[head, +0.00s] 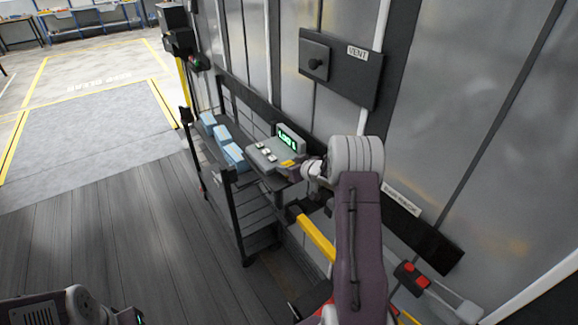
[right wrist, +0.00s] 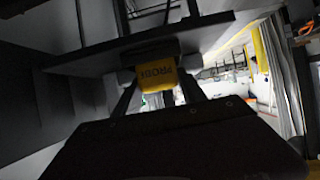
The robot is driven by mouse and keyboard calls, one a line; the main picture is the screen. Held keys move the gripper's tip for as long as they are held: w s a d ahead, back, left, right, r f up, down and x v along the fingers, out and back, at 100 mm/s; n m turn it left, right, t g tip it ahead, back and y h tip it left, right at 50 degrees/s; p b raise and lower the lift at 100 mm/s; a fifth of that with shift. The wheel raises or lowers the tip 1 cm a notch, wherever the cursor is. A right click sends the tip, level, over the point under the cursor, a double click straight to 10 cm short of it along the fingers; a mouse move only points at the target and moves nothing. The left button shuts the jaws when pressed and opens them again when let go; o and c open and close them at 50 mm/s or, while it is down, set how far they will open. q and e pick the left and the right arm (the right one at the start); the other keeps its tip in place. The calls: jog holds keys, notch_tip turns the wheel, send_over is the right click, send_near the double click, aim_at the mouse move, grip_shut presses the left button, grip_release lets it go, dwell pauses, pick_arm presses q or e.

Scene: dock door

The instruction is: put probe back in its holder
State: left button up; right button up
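A yellow block marked PROBE (right wrist: 157,78), its lettering upside down, sits between the two fingers of my right gripper (right wrist: 158,86) in the right wrist view. The fingertips press close on both its sides, so the gripper looks shut on it. In the head view my right gripper (head: 298,172) is at the front of a grey meter (head: 268,153) with a green display, and a small yellow patch (head: 287,163) shows there. The holder cannot be clearly made out. Only links of my left arm show at the bottom left; its gripper is out of view.
The meter stands on a dark cart (head: 247,196) against the metal wall, beside blue boxes (head: 229,154). A VENT panel (head: 340,70) is on the wall above. A yellow bar (head: 316,236) lies beside my right arm. The floor to the left is clear.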

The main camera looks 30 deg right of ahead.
jog(key=shift+o, duration=1.2)
jog(key=shift+w, duration=0.1)
jog(key=shift+r, duration=0.25)
jog(key=v, duration=1.2)
jog(key=shift+f, duration=0.1)
